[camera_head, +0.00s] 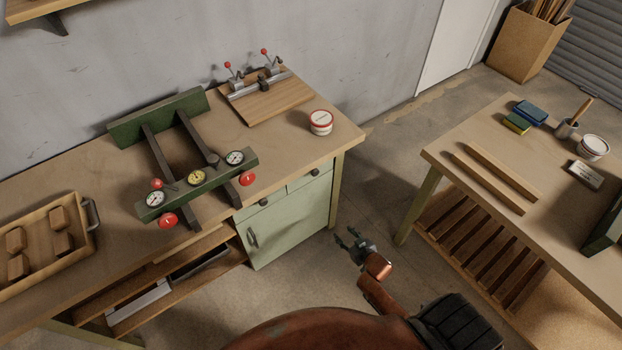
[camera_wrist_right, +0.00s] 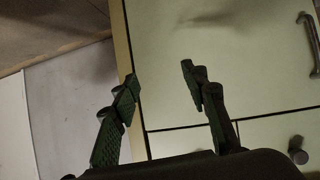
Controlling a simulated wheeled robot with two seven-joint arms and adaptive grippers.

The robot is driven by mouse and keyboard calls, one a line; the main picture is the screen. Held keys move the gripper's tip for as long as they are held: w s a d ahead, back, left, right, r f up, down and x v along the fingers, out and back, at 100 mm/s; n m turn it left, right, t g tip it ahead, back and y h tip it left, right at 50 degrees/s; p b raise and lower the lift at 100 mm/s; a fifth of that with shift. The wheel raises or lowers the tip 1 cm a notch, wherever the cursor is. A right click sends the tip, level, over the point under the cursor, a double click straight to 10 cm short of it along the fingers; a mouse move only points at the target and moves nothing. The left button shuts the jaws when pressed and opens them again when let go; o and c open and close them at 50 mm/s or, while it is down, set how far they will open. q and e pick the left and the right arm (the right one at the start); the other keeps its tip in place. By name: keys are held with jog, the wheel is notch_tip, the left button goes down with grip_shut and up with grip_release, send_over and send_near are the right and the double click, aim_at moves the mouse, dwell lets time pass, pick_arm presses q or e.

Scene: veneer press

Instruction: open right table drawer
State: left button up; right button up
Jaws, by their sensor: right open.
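The right table drawer (camera_head: 309,179) is a shallow pale green drawer with a dark knob, under the workbench top's right end. It looks shut. My right gripper (camera_head: 347,238) is open and empty, low over the floor to the right of the cabinet and apart from it. In the right wrist view, the open fingers (camera_wrist_right: 158,75) show before the cabinet front, which appears upside down. The right drawer (camera_wrist_right: 172,143) is partly hidden behind the gripper there, and its knob cannot be seen. My left gripper is not in view.
The left drawer (camera_head: 262,207) and cabinet door (camera_head: 290,225) adjoin it; the door's handle (camera_wrist_right: 312,42) shows at the wrist view's edge. A red-and-white tin (camera_head: 321,122) stands on the workbench (camera_head: 345,137). A second table (camera_head: 455,149) stands right, with floor between.

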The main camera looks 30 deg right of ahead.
jog(key=w+r+t+y+b, duration=0.1)
jog(key=w+r+t+b, duration=0.3)
jog(key=w+r, duration=0.65)
jog(key=n+t+y+b, duration=0.1)
jog(key=t+b, duration=0.1)
send_near(316, 173)
jog(key=w+f, duration=0.1)
jog(key=w, duration=0.5)
jog(key=shift+a+r+b, duration=0.15)
jog(key=shift+r+b, duration=0.15)
jog(key=shift+b, duration=0.1)
jog(key=w+b, duration=0.1)
jog(key=w, duration=0.2)
jog(key=shift+w+a+f, duration=0.1)
jog(key=shift+w, duration=0.2)
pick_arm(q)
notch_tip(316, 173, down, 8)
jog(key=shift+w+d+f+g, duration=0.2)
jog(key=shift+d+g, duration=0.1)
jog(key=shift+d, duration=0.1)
pick_arm(e)
jog(key=shift+w, duration=0.6)
jog(key=shift+c, duration=0.5)
grip_shut()
